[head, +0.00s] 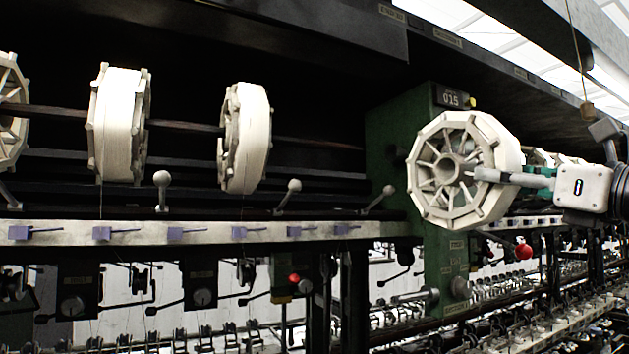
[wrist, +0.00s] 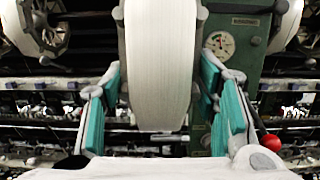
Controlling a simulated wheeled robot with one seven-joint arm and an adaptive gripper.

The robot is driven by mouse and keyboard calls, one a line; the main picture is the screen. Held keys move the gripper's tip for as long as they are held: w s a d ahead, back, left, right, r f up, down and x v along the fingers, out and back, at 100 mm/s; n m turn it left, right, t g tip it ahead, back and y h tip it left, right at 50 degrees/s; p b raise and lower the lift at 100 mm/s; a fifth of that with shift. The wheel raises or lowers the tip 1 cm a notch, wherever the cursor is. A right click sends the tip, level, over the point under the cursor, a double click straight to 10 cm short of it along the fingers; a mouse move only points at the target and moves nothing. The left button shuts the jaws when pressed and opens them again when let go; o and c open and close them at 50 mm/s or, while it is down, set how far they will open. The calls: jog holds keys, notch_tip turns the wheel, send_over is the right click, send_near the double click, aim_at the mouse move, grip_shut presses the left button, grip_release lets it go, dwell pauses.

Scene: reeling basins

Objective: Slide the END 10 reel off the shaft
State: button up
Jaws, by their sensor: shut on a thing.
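A white many-sided reel (head: 490,130) with spokes and a round hub is at the right in the head view, in front of a green end frame. I cannot read an END 10 mark on it. My gripper (head: 492,175) reaches in from the right and is shut on this reel. In the wrist view the reel's pale band (wrist: 160,60) stands upright between my teal-padded fingers. The hub faces left and no shaft is seen coming out of it. The dark shaft (head: 185,125) runs through other reels at the left. Where the shaft ends is hard to tell.
Two white reels (head: 122,125) and (head: 247,138) stay on the shaft, with another at the left edge. The green end frame (head: 450,265) bears a 015 sign (head: 451,98). A pale rail (head: 200,232) with purple guides, ball-ended levers and a red knob (head: 523,251) lie below.

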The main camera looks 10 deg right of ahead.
jog(key=s+d+f+b, duration=0.2)
jog(key=s+f, duration=0.3)
jog(key=s, duration=0.3)
jog(key=shift+d+f+b, duration=0.15)
jog(key=shift+d+b, duration=0.15)
jog(key=shift+b, duration=0.1)
jog(key=shift+s, duration=0.15)
